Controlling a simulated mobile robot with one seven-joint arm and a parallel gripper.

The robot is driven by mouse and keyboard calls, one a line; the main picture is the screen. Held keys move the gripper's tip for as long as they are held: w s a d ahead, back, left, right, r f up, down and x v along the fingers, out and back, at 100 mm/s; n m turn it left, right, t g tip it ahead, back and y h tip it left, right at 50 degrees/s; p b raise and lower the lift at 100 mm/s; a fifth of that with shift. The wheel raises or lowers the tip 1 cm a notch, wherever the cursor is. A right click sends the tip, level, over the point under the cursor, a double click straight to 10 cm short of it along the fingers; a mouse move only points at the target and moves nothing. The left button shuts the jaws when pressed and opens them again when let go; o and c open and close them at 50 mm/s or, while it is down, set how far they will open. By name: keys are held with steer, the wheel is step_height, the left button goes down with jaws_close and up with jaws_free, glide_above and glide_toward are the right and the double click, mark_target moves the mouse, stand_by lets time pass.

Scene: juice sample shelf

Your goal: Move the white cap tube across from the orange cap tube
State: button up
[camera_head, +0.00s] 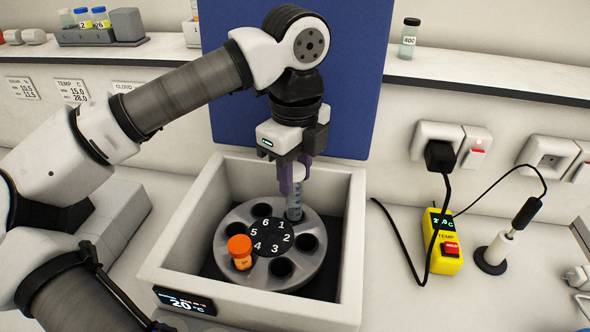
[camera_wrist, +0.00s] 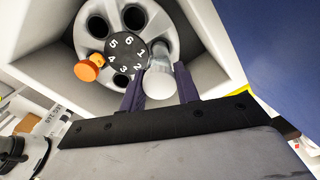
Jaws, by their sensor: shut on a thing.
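The white cap tube (camera_head: 295,208) is upright at the back right of the grey round rotor (camera_head: 225,272), at the position by number 1. Its lower end is at that hole; I cannot tell how deep it sits. Its white cap (camera_wrist: 160,84) shows between the fingers in the wrist view. My gripper (camera_head: 293,185) is above the rotor, shut on this tube from above. The orange cap tube (camera_head: 240,252) stands in the rotor by number 4, opposite number 1. It also shows in the wrist view (camera_wrist: 88,69).
The rotor sits in a pale square box (camera_head: 345,255) with raised walls and a display on its front. Other rotor holes look empty. A blue panel (camera_head: 355,90) stands behind. A yellow temperature device (camera_head: 446,240) with cables lies to the right.

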mark_target(295, 200)
steer(key=shift+f+b, duration=3.2)
steer(key=shift+b, duration=0.15)
stand_by(0.3)
steer(key=o, duration=1.1)
